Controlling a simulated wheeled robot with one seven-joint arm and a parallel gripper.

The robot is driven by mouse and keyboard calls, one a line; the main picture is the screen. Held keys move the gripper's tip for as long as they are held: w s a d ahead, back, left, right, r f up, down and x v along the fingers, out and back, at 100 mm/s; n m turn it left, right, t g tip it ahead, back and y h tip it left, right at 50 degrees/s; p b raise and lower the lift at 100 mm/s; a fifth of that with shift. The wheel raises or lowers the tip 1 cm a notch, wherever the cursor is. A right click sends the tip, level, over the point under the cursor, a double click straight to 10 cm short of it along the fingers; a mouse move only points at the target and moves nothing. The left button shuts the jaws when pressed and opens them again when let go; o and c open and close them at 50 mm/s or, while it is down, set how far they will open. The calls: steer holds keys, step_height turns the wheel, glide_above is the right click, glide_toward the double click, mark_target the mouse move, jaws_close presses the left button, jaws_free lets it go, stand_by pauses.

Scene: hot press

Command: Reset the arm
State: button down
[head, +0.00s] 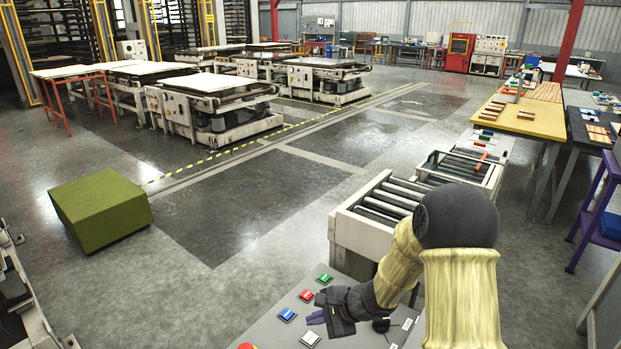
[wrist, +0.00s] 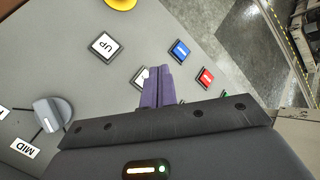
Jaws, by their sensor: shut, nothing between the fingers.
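My arm reaches down from the right in the head view, over a grey control panel (head: 272,334). My gripper (head: 316,318) is shut and empty, its purple fingers pressed together. In the wrist view the gripper (wrist: 155,72) is above the panel (wrist: 75,80), and its fingers partly cover a white button (wrist: 140,76). A blue button (wrist: 180,50) and a red button (wrist: 206,77) are to the right of the fingers. Whether the fingertips touch the panel I cannot tell.
A roller conveyor (head: 392,202) stands behind my arm. A green box (head: 101,209) is on the floor; open floor lies around it.

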steer(key=s+d+r+n+h, duration=0.2)
steer(key=s+d+r+n, duration=0.1)
steer(key=s+d+n, duration=0.1)
steer(key=s+d+r+n+h, duration=0.3)
steer(key=s+d+n, duration=0.2)
steer(key=s, duration=0.2)
steer(key=s+d+r+n+g+h, duration=0.1)
steer(key=s+d+r+n+h, duration=0.1)
steer(key=s+d+n, duration=0.2)
steer(key=shift+s+d+r+h, duration=0.2)
steer(key=shift+s, duration=0.4)
steer(key=shift+s+d+r+h, duration=0.15)
steer(key=shift+s+r+h, duration=0.05)
steer(key=shift+s, duration=0.35)
steer(key=shift+s+d+r+n, duration=0.1)
steer(key=shift+s+d+n, duration=0.1)
steer(key=shift+n, duration=0.2)
steer(key=shift+w, duration=0.1)
